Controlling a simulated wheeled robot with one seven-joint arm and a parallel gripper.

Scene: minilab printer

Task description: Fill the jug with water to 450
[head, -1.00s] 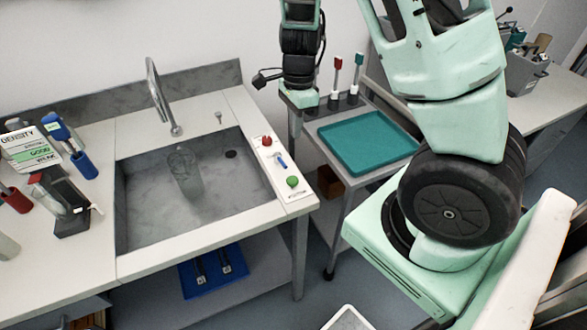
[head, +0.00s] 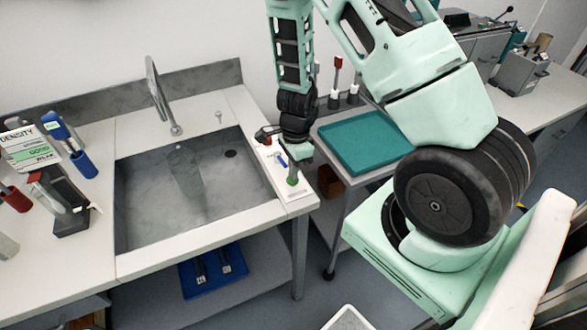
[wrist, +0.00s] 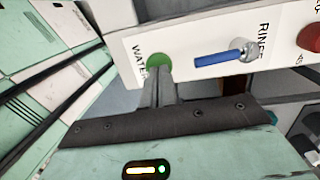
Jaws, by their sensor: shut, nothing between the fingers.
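The clear jug (head: 184,168) stands in the grey sink basin (head: 140,215), below and a little right of the tap (head: 158,95). Its water level is too faint to read. My gripper (head: 293,178) is shut and empty, low over the control panel at the sink's right edge. In the wrist view its closed fingertips (wrist: 159,74) are at the green button (wrist: 159,60) marked WATER and overlap its lower edge. I cannot tell if they press it. The green button also shows in the head view (head: 292,181), partly covered.
A blue RINSE lever (wrist: 222,57) and a red knob (wrist: 310,38) share the panel with the green button. A teal tray (head: 365,145) lies on the side table at right. Bottles and a DENSITY sign (head: 28,150) stand on the left counter.

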